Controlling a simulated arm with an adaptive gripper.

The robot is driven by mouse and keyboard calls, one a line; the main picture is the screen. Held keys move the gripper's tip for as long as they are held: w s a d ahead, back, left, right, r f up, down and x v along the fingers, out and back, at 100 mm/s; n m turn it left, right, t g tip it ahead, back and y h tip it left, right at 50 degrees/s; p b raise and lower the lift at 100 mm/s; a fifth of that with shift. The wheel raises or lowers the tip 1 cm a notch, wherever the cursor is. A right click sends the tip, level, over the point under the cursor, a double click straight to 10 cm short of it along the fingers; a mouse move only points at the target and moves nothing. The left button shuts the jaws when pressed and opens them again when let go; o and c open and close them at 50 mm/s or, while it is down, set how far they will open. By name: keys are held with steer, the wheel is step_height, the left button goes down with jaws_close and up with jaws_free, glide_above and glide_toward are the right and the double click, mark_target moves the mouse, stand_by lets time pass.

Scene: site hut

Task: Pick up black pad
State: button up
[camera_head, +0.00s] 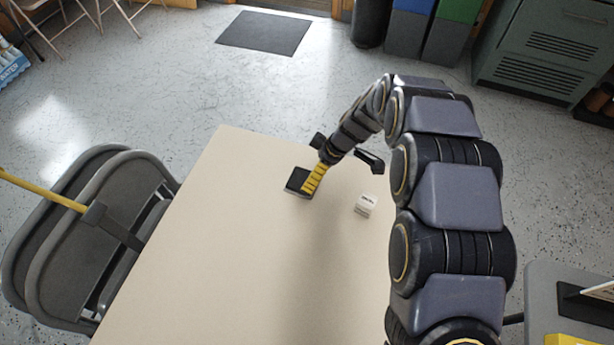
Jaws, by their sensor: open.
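The black pad (296,180), a small dark square with a pale edge, lies on the beige table (235,240) near its far end. My gripper (315,180) reaches down to the pad's right side. Its yellow ribbed part overlaps the pad's right side in the picture, and dark parts stick out on both sides above. The gripper is open. I cannot tell whether it touches the pad, and the pad's right part is hidden.
A small white box (365,205) with dark lettering stands on the table, right of the pad. The table left of the pad is clear. Grey folded chairs (75,235) stand along the table's left side. A dark mat (265,33) lies on the floor beyond.

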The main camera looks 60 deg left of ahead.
mark_target(303, 179)
steer(key=shift+x, duration=0.95)
steer(key=x, duration=0.6)
steer(key=shift+a+f, duration=0.2)
steer(key=shift+a, duration=0.2)
steer(key=c, duration=1.1)
